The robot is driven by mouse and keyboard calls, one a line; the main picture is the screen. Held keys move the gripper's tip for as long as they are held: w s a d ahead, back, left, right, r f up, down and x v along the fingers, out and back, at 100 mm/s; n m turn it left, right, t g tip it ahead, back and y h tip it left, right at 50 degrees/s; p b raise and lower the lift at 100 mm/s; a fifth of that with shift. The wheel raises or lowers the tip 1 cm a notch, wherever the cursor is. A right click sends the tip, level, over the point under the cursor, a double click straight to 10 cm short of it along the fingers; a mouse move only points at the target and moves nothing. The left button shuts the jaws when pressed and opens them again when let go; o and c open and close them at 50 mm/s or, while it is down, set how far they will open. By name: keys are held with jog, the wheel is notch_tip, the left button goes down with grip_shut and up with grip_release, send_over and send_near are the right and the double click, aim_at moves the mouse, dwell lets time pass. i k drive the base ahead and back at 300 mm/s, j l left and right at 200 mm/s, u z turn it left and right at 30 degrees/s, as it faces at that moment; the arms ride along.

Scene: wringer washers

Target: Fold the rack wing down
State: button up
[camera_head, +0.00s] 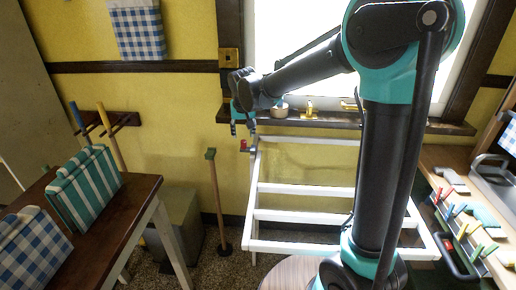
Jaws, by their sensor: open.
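A white slatted rack frame (300,215) stands below the window, with several cross bars running left to right. Its far bar (315,141) is just under the sill. I cannot tell for sure which part is the wing or how it is tilted. A small red-tipped fitting (243,145) is at the rack's far left corner. My gripper (243,130) is open and points down just above this fitting, by the left end of the sill. I cannot tell whether it touches the rack. My arm hides part of the rack's right side.
A dark table with checked and striped cloth bundles (88,187) stands at the left. A green-topped post (215,200) rises between table and rack. The sill (330,118) holds small items. A wooden counter (440,160) with coloured pegs and a sink is at the right.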

aim_at(432, 253)
jog(key=k, duration=1)
